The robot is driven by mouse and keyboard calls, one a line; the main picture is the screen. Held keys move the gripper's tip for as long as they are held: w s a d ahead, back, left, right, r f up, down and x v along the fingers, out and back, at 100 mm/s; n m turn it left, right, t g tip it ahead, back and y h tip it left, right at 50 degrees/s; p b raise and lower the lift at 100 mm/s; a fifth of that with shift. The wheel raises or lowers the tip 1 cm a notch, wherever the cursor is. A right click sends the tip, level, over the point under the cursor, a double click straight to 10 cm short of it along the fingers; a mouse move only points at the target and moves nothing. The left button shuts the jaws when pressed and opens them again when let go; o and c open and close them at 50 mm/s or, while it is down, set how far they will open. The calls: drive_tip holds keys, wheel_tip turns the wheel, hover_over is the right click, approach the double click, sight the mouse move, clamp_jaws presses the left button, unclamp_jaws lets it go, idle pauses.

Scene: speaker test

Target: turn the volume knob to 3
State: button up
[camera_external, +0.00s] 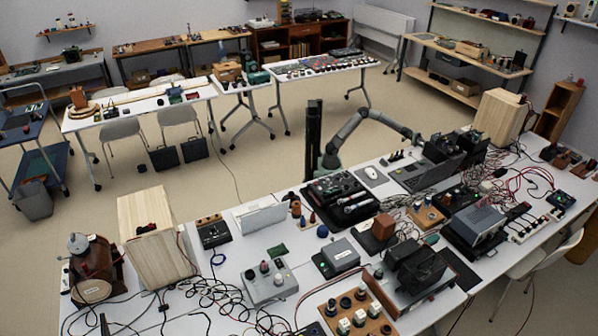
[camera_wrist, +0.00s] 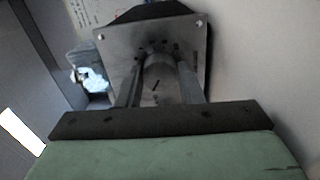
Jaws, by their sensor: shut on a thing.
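In the wrist view, a grey metal plate (camera_wrist: 112,48) with corner screws carries a round grey volume knob (camera_wrist: 160,72). Small dark marks show on the plate above the knob; I cannot read their numbers or tell which one the knob points to. My gripper (camera_wrist: 160,80) has one finger on each side of the knob and is shut on it. In the external view my arm arches over the far edge of the long white table, and my gripper (camera_external: 415,138) is small beside dark equipment at the back. The knob cannot be made out there.
Left of the plate in the wrist view is a blurred grey-green object (camera_wrist: 92,76) with white patches. Red cables (camera_external: 520,178) lie to the right.

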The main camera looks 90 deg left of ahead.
drive_tip(key=shift+m+b, duration=0.3)
drive_tip(key=shift+b, duration=0.15)
drive_tip(key=o, duration=1)
drive_tip(key=shift+c, duration=0.2)
drive_tip(key=shift+a, duration=0.1)
drive_tip(key=p+v, duration=0.3)
drive_tip(key=v, duration=1.4)
drive_tip(key=shift+a+p, duration=0.15)
drive_tip(key=shift+p, duration=0.15)
